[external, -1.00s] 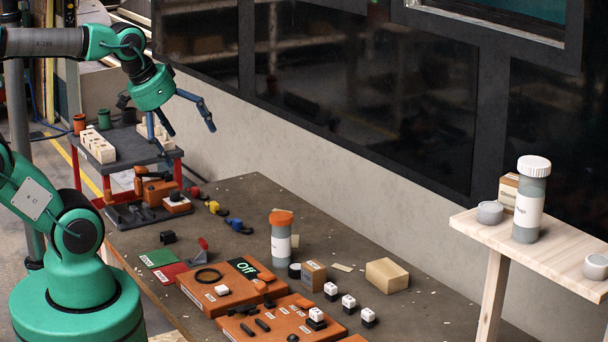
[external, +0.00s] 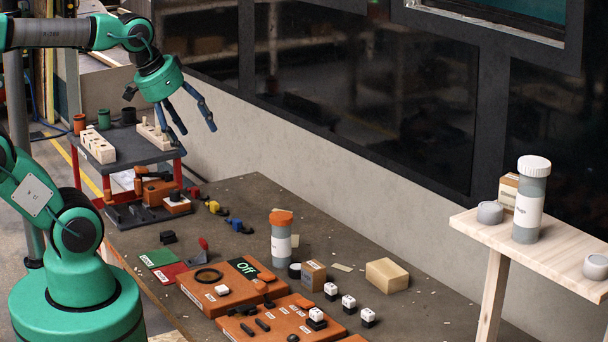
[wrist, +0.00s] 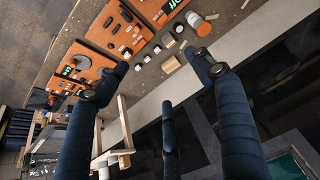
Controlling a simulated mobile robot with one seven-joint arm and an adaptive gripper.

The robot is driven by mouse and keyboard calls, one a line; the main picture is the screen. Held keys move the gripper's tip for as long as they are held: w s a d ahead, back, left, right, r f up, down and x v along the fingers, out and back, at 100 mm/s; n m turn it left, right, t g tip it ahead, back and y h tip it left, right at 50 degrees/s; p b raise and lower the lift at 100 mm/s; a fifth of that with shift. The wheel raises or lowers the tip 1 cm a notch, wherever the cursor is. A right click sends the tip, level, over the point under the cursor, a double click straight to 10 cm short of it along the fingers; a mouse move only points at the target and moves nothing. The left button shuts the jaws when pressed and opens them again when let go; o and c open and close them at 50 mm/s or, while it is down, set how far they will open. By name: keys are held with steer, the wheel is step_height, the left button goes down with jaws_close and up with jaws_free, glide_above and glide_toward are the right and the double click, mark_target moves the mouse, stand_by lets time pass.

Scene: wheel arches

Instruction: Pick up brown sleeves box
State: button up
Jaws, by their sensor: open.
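A small brown cardboard box (external: 313,273) with a white label stands on the dark workbench, just right of the grey bottle with the orange lid. Its lettering is too small to read. It seems to show in the wrist view (wrist: 168,40) too, among small items. A second brown labelled box (external: 508,189) stands on the wooden shelf, partly hidden behind the white-lidded bottle. My gripper (external: 197,131) is open and empty, its dark blue fingers pointing down above the far left of the bench. In the wrist view, its fingers (wrist: 160,78) are spread wide.
The orange-lidded bottle (external: 282,240), a pale wooden block (external: 387,275) and several white-topped cubes (external: 349,303) surround the bench box. Orange panels (external: 235,288) lie in front. The raised wooden shelf (external: 560,252) stands right; a wall runs behind. The bench's back strip is mostly clear.

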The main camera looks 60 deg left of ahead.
steer(key=w+d+r+p, duration=0.3)
steer(key=w+d+r, duration=0.5)
steer(key=w+r, duration=0.5)
steer(key=w+d+r+n+g+p, duration=0.1)
steer(key=w+d+r+p, duration=0.25)
steer(key=w+d, duration=1.05)
steer(key=w+d+p, duration=0.1)
steer(key=w+d, duration=0.3)
steer(key=d, duration=0.5)
steer(key=w+d+p, duration=0.1)
steer(key=w+d, duration=0.3)
steer(key=d, duration=0.5)
steer(key=d+f+n+y+p, duration=0.1)
steer(key=d+f+p, duration=0.1)
steer(key=d, duration=1.9)
steer(key=shift+w+f+n+p, duration=0.3)
steer(key=shift+w+f, duration=0.1)
steer(key=shift+f, duration=0.5)
steer(key=shift+d+f, duration=0.1)
steer(key=shift+f, duration=0.05)
glide_above(515, 179)
steer(key=s, duration=0.2)
steer(key=shift+d+f, duration=0.15)
steer(key=shift+f, duration=1.8)
steer(key=shift+d+f, duration=0.1)
steer(key=shift+f, duration=1.8)
